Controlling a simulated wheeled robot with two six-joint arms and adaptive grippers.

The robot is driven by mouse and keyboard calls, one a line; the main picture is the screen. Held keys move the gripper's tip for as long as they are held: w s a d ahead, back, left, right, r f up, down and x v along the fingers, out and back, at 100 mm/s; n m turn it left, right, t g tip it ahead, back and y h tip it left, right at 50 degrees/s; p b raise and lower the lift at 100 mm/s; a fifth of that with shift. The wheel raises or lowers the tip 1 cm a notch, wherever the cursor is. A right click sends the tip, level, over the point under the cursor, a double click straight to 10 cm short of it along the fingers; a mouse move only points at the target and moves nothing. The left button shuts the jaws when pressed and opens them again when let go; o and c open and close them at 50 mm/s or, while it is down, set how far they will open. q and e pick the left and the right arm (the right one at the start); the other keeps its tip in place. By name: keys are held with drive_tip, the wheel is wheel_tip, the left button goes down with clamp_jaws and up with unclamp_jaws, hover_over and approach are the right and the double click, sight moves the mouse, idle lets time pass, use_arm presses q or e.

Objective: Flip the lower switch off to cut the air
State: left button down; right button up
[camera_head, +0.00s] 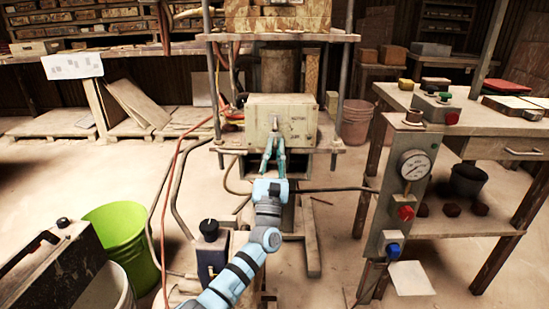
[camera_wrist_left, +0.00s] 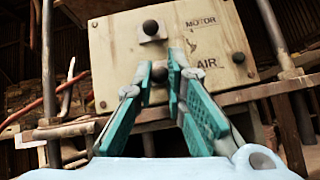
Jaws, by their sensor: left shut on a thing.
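A pale switch box (camera_head: 258,112) is mounted on the press frame, straight ahead. In the left wrist view its panel (camera_wrist_left: 115,50) carries an upper dark knob (camera_wrist_left: 150,27) beside the word MOTOR and a lower dark switch knob (camera_wrist_left: 158,74) beside the word AIR. My left gripper (camera_head: 275,140) reaches the front of the box. In the left wrist view its teal fingers (camera_wrist_left: 166,85) are closed in around the lower switch, with the tips on either side of it. The fingers partly hide that switch, so its exact tilt is hard to tell. My right gripper is out of sight.
A post with a pressure gauge (camera_head: 415,165), a red knob (camera_head: 405,213) and a blue knob (camera_head: 393,251) stands at right by a workbench (camera_head: 400,97). A green bucket (camera_head: 122,240) is at left. Hoses (camera_head: 183,150) hang left of the press.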

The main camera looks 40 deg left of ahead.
use_arm(q)
drive_tip(key=shift+w+f+t, duration=0.1)
drive_tip(key=shift+f+t, duration=0.15)
drive_tip(key=shift+t, duration=0.25)
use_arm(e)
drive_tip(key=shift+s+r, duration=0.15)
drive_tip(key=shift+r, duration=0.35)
use_arm(q)
drive_tip(key=shift+a+f+t, duration=0.1)
drive_tip(key=shift+t, duration=0.2)
drive_tip(key=c, duration=1.7)
unclamp_jaws()
drive_tip(key=shift+o, duration=0.2)
drive_tip(key=v, duration=1.2)
